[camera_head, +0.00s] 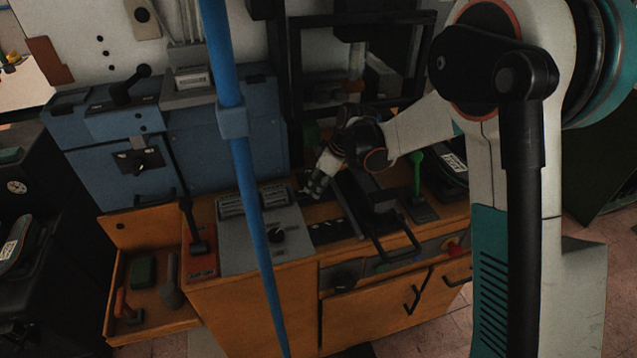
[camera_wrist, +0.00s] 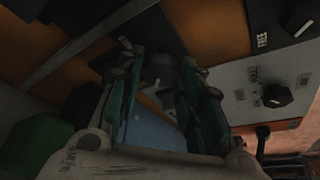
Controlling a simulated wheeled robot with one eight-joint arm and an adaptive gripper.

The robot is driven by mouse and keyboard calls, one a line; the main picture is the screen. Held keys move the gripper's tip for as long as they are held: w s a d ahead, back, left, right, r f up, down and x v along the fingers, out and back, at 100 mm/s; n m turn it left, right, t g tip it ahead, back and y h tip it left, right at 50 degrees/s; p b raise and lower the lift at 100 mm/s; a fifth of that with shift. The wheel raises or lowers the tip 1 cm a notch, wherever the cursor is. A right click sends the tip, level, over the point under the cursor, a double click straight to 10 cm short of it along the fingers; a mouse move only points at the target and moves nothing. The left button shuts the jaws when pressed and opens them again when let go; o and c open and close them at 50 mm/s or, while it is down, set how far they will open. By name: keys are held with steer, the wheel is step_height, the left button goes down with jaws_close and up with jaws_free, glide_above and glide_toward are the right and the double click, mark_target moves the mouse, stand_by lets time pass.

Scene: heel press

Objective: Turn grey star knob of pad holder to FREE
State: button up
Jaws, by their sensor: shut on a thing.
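My gripper (camera_head: 316,190) reaches down to the back of the orange bench top, right of the grey panel. In the wrist view its two green-lined fingers (camera_wrist: 163,95) close around a small grey part, which appears to be the grey star knob (camera_wrist: 160,76). The fingers hide most of the knob, so its shape and pointing direction cannot be told. A dark plate (camera_wrist: 150,36) with a small pale mark lies beside it. A separate black plate (camera_wrist: 284,12) bears the word FREE; it shows in the head view too (camera_head: 330,232).
The grey panel (camera_head: 235,243) carries a black knob (camera_head: 277,235). A red-based lever (camera_head: 200,240) stands left, a green lever (camera_head: 416,175) right. A blue pole (camera_head: 240,165) crosses the head view. A black bar handle (camera_head: 395,245) juts out in front. An open drawer (camera_head: 150,325) is at lower left.

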stand_by(0.3)
steer(key=o, duration=1.1)
steer(key=shift+c, duration=0.2)
steer(key=v, duration=1.2)
